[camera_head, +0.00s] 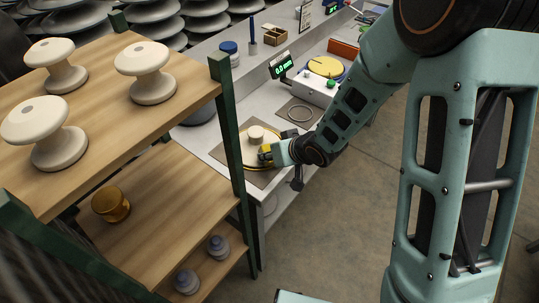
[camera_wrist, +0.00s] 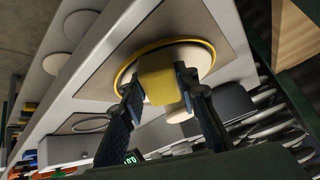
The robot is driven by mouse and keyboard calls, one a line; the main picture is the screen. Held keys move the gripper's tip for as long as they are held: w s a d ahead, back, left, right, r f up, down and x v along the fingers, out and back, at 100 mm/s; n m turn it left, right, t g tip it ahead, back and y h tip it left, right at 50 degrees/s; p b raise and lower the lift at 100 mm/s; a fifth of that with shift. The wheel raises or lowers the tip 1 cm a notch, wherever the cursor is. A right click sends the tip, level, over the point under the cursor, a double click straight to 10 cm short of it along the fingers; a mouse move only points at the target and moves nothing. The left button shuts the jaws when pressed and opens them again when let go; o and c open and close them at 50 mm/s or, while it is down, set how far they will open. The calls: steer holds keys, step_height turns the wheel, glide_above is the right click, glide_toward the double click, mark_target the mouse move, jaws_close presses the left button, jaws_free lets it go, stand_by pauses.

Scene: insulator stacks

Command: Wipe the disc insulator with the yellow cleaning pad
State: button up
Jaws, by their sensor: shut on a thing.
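The disc insulator (camera_head: 250,151), cream with a yellow rim and a pale central knob (camera_head: 256,133), lies on a grey mat on the bench beside the wooden shelf. In the wrist view the disc (camera_wrist: 200,55) shows behind the pad. My gripper (camera_head: 267,153) is at the near right side of the disc. In the wrist view my gripper (camera_wrist: 158,83) is shut on the yellow cleaning pad (camera_wrist: 158,72), with one finger on each side. The pad overlaps the disc; I cannot tell whether they touch. The pad hides part of the disc.
A wooden shelf (camera_head: 165,190) with green posts (camera_head: 228,125) stands close left, bearing white spool insulators (camera_head: 150,72). On the bench are a ring (camera_head: 300,113) on a mat, a green-display device (camera_head: 282,66) and a blue-lidded jar (camera_head: 229,50). Open floor lies right.

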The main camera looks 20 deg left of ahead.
steer(key=shift+w+d+r+p, duration=0.1)
steer(key=shift+w+d+p, duration=0.3)
steer(key=shift+w, duration=0.3)
steer(key=shift+w+d+f+p, duration=0.1)
steer(key=shift+w+d+p, duration=0.1)
steer(key=shift+w+p, duration=0.45)
steer(key=shift+w+d+r+p, duration=0.1)
steer(key=shift+w+d+p, duration=0.25)
steer(key=shift+w, duration=0.45)
steer(key=shift+w+d, duration=0.1)
steer(key=shift+w, duration=0.35)
steer(key=shift+f, duration=0.3)
steer(key=shift+s+a+f+b, duration=0.1)
steer(key=shift+s+a+b, duration=0.15)
steer(key=shift+s, duration=0.2)
steer(key=shift+s+a+b, duration=0.1)
steer(key=shift+s+b, duration=0.25)
steer(key=shift+s, duration=0.1)
steer(key=shift+s+a+r+b, duration=0.1)
steer(key=shift+s+a+b, duration=0.25)
steer(key=shift+s, duration=0.4)
steer(key=shift+s+a+r+b, duration=0.1)
steer(key=shift+s+a+b, duration=0.1)
steer(key=shift+s+b, duration=0.4)
steer(key=shift+s+a+b, duration=0.25)
steer(key=shift+s+a, duration=0.05)
steer(key=shift+s, duration=0.55)
